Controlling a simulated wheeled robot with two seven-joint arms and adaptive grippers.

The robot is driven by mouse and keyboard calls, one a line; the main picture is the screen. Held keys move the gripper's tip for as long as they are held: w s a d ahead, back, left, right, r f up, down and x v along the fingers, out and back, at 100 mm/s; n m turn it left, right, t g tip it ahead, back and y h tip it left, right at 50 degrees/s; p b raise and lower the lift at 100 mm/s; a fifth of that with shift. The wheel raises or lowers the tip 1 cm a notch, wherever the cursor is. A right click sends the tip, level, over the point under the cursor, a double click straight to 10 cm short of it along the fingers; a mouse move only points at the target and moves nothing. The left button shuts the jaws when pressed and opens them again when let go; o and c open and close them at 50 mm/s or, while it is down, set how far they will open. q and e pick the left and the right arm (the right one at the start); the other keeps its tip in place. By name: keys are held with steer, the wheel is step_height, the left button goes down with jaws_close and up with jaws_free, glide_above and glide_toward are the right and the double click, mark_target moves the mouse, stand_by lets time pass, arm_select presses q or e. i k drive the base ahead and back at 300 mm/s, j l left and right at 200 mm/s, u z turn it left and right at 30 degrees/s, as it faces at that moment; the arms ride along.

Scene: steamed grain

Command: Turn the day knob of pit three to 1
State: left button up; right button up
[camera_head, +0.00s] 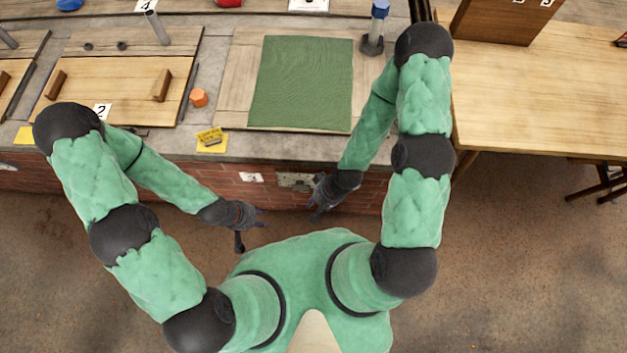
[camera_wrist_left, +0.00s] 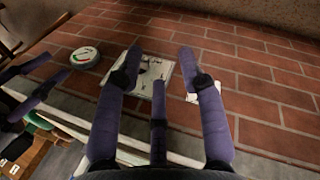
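A pale control panel (camera_head: 297,181) is set in the red brick front below the green mat. A white card marked 3 (camera_head: 251,177) is left of it. In the left wrist view the panel (camera_wrist_left: 153,68) has small dark parts, too small to read; I cannot tell which is the day knob. My left gripper (camera_head: 262,217) is open and empty, in front of the brick front and below the card. In the left wrist view its fingers (camera_wrist_left: 160,58) spread apart, with the panel beyond. My right gripper (camera_head: 315,198) is close to the panel's right side, its fingers apart.
A round white dial (camera_wrist_left: 85,57) is on the bricks beside the panel. The green mat (camera_head: 302,82) lies on the counter above. A wooden table (camera_head: 545,90) stands at right.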

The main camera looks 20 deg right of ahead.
mark_target(300, 186)
steer(key=k+l+z, duration=0.1)
steer(key=j+z, duration=0.35)
steer(key=j, duration=0.65)
steer(key=j+z, duration=0.3)
steer(key=j, duration=0.75)
